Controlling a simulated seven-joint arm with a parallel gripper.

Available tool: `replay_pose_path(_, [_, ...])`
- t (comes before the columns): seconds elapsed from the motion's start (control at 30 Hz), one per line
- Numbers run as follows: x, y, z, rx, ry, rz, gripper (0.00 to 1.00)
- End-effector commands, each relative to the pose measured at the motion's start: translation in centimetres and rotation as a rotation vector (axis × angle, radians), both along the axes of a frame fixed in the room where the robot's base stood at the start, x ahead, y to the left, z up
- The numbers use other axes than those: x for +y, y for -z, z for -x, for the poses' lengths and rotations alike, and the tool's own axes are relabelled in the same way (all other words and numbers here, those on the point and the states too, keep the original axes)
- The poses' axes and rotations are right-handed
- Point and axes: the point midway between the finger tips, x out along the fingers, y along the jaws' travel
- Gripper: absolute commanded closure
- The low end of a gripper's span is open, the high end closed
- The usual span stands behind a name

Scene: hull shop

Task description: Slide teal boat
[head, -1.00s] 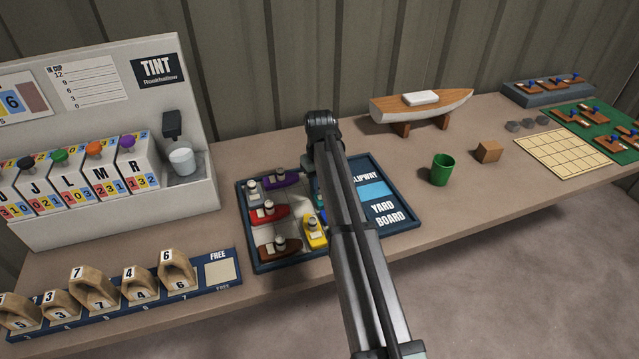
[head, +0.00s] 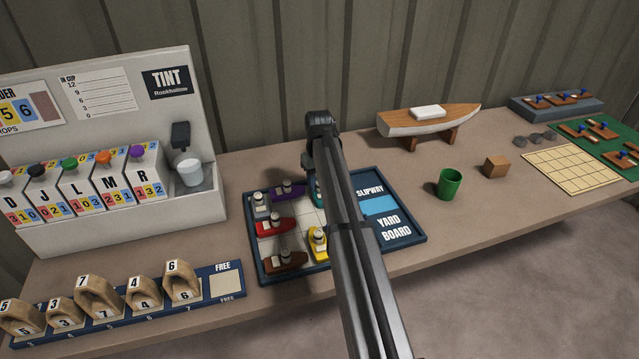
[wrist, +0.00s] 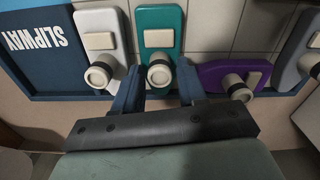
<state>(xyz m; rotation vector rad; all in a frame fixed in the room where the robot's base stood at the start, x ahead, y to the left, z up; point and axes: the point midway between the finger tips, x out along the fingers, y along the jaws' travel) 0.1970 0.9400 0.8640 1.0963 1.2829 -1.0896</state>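The two blue fingers of my gripper (wrist: 160,84) are spread on either side of this end, with gaps beside the funnel; firm contact with the hull does not show. In the head view only a sliver of the teal boat (head: 318,190) shows, because my arm covers most of it. The yard board (head: 402,252) has a dark blue frame and a slipway panel on its right.
Other boats on the board are red (head: 268,227), yellow (head: 318,243), brown (head: 284,262) and grey (head: 261,204). A green cup (head: 449,184) and a wooden block (head: 496,167) stand to the right. A model hull (head: 428,119) stands behind. The tint dispenser (head: 125,215) is at left.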

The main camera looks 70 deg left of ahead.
Motion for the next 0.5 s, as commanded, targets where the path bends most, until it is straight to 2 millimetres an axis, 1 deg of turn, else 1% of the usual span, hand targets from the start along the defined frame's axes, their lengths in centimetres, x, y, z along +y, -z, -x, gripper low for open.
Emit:
replay_pose_path(0.03, [-0.1,0.0,0.0,0.000,0.000,0.001,0.54])
replay_pose_path(0.1, [-0.1,0.0,0.0,0.000,0.000,0.002,0.49])
replay_pose_path(0.37, [-0.2,-0.1,0.0,0.000,0.000,0.004,0.49])
replay_pose_path(0.5, [-0.2,-1.1,0.0,0.000,0.000,0.003,0.49])
